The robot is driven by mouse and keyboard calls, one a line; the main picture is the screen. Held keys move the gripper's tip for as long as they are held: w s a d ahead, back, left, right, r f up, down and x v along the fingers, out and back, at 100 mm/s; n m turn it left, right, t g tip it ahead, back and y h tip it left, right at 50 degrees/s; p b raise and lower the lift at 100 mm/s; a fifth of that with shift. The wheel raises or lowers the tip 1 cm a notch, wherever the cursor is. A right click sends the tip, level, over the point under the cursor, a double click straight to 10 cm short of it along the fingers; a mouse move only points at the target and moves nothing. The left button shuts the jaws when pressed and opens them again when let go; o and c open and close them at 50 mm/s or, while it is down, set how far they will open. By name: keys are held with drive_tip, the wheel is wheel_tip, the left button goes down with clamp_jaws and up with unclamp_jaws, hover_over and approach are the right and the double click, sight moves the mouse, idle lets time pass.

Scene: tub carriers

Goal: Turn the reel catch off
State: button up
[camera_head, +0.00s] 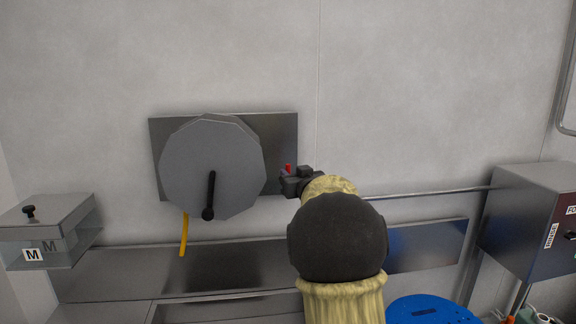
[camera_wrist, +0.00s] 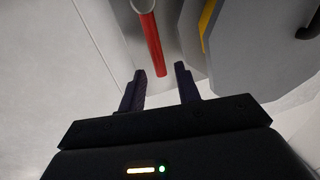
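The reel (camera_head: 205,170) is a grey many-sided disc with a black crank, mounted on a metal wall plate (camera_head: 284,130). The reel catch shows as a small red lever (camera_head: 288,167) at the right of the reel. In the wrist view the lever is a red rod (camera_wrist: 153,45) on a pale round base, with its tip between or just beyond my fingertips. My gripper (camera_head: 285,176) is close to the lever, right of the reel. In the wrist view my gripper (camera_wrist: 160,84) is open, one finger on each side of the rod's line. I cannot tell whether either finger touches it.
A yellow hose end (camera_head: 184,235) hangs below the reel and also shows in the wrist view (camera_wrist: 207,20). A clear lidded box marked M (camera_head: 50,235) is at left. A grey metal cabinet (camera_head: 530,210) is at right. A blue round lid (camera_head: 428,310) is at lower right.

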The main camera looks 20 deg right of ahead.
sight(289, 170)
drive_tip(key=shift+w+d+p, duration=0.15)
drive_tip(key=shift+w+p, duration=0.5)
drive_tip(key=shift+w, duration=1.55)
clamp_jaws()
